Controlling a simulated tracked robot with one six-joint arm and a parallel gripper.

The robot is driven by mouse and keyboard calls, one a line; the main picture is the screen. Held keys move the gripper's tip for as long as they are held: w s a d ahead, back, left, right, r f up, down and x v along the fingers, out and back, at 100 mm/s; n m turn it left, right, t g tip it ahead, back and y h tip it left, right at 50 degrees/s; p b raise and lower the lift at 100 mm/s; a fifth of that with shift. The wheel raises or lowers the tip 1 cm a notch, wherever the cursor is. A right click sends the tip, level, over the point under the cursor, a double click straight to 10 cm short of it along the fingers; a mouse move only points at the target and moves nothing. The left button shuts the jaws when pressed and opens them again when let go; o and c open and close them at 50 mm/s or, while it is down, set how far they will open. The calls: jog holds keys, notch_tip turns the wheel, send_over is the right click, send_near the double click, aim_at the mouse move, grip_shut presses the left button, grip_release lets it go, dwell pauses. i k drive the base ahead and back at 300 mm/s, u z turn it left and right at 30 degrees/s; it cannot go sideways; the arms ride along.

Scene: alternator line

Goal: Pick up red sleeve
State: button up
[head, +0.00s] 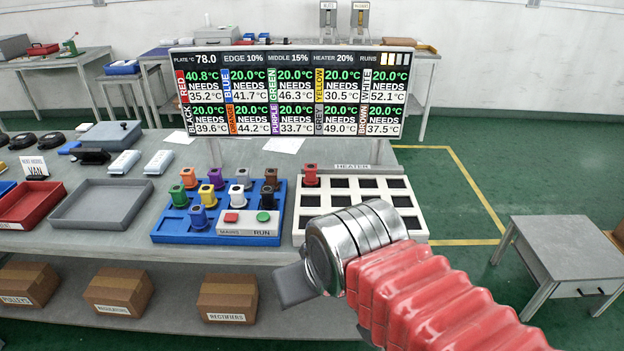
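The red sleeve (310,174) stands upright at the back left corner of the white heater plate (299,237). My gripper (292,286) is low in front of the table, nearer the camera than the sleeve and apart from it. Only a grey end piece of it shows beyond the metal wrist, so its fingers cannot be made out. My arm covers the front right part of the heater plate. The display (292,92) reads 40.8 °C for red, with a need of 35.2 °C.
A blue tray (160,236) left of the heater holds several coloured sleeves and a MAINS/RUN panel (250,229) with red and green buttons. Grey (100,205) and red (32,204) trays lie further left. Labelled boxes (228,298) sit below. A small table (567,247) stands right; floor between is clear.

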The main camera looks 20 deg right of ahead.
aim_at(310, 181)
jog(key=u, duration=0.05)
jog(key=i, duration=1)
jog(key=z, duration=0.05)
